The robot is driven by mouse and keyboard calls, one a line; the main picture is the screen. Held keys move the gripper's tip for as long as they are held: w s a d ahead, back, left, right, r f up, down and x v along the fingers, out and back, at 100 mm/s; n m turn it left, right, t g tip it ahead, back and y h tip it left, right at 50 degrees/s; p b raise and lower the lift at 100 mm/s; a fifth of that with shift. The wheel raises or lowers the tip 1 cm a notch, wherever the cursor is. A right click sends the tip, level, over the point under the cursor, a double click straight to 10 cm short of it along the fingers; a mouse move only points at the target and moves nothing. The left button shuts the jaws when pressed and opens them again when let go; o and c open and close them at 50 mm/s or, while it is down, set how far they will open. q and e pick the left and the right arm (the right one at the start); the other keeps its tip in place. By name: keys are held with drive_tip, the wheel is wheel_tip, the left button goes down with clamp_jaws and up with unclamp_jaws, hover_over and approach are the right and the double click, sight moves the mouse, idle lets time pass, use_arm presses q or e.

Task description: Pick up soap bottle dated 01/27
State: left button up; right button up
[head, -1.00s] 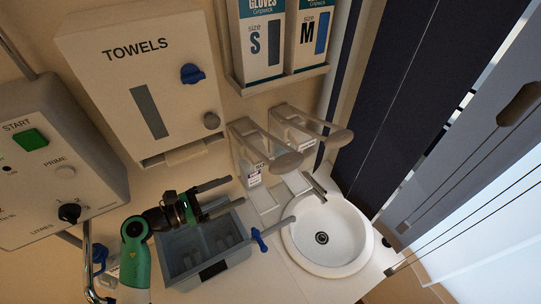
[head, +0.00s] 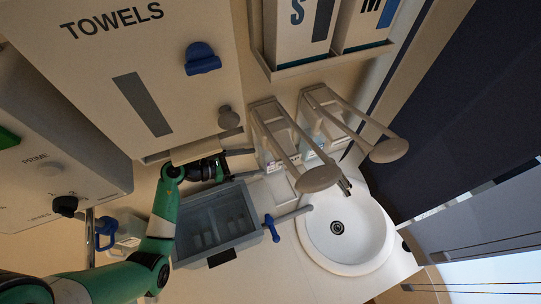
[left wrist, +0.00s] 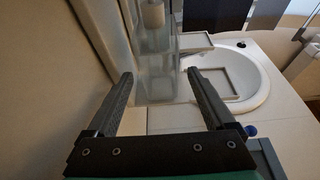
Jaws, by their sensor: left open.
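Two wall dispensers with long lever arms hold pale soap bottles side by side above the counter. The left soap bottle (head: 277,150) and the right soap bottle (head: 311,138) carry small labels, but no date is legible. My left gripper (head: 243,163) is open and empty, just left of the left bottle and below the towel box. In the left wrist view, a translucent bottle (left wrist: 155,75) stands ahead, between the spread fingers (left wrist: 160,80) but beyond their tips. I cannot tell which date it bears. My right gripper is not in view.
A grey sink-side bin (head: 247,249) with a blue tap stands below the gripper. A round white sink (head: 382,240) is to the right. The towel dispenser (head: 190,105) overhangs close above the gripper. Glove boxes (head: 300,35) sit on a shelf above the bottles.

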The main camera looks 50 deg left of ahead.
sight(271, 159)
use_arm(q)
drive_tip(key=x, duration=0.7)
drive_tip(key=shift+w+f, duration=0.15)
drive_tip(key=shift+f, duration=0.1)
drive_tip(key=c, duration=1.1)
